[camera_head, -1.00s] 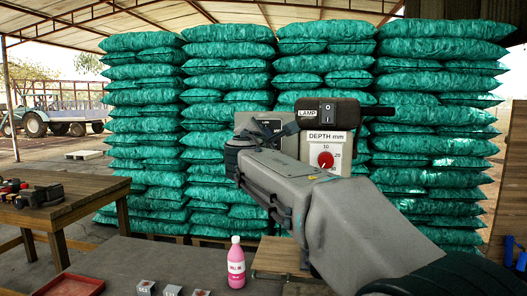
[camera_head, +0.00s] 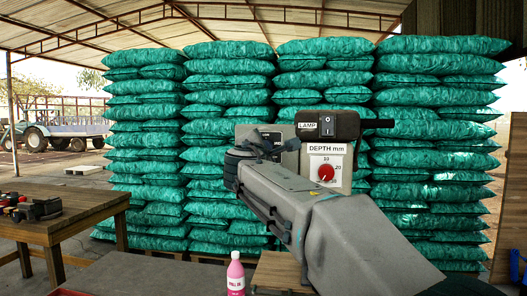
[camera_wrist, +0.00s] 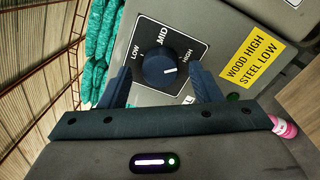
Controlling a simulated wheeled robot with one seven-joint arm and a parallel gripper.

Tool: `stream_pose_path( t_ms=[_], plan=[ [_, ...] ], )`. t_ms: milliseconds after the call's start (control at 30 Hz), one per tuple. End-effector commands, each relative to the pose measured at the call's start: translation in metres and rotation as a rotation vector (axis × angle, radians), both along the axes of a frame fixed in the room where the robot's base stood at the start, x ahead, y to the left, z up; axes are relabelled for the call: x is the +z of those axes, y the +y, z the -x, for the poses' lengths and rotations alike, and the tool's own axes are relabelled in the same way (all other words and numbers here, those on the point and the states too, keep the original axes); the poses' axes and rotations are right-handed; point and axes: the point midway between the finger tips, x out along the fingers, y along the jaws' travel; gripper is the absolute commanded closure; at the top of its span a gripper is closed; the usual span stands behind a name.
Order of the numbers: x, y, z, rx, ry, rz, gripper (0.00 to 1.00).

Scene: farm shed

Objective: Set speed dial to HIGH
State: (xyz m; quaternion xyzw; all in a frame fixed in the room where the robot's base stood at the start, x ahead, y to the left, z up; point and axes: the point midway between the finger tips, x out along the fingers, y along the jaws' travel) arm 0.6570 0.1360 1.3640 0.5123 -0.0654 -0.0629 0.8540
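The speed dial (camera_wrist: 158,66) is a dark round knob on a black plate (camera_wrist: 184,38) marked LOW, MID and HIGH, in the wrist view. Its white pointer line points right, near the HIGH side, slightly below that word. My gripper (camera_wrist: 160,72) is open, with one finger on each side of the knob. Small gaps seem to show between fingers and knob; contact is unclear. In the head view, my gripper (camera_head: 255,148) is at the grey machine (camera_head: 290,158), and the speed dial is hidden.
A yellow label (camera_wrist: 251,59) reads WOOD HIGH, STEEL LOW. A red depth dial (camera_head: 326,172) and a lamp switch box (camera_head: 328,125) are close to my arm. A pink bottle (camera_head: 236,276) stands below; a wooden table (camera_head: 85,212) is at left. Green sacks (camera_head: 145,140) are stacked behind.

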Motion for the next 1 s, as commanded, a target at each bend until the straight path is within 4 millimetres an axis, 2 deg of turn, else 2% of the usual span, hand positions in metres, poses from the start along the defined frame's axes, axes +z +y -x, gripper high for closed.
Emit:
stream_pose_path(
  t_ms=[233,367,800,1000],
  plan=[
    [0.000,0.000,0.003,0.000,-0.001,0.001,0.42],
    [-0.001,0.003,0.015,0.001,-0.002,0.000,0.42],
    [-0.006,0.019,0.107,0.002,-0.001,-0.001,0.42],
    [-0.007,0.023,0.131,0.001,0.000,0.000,0.42]
  ],
)
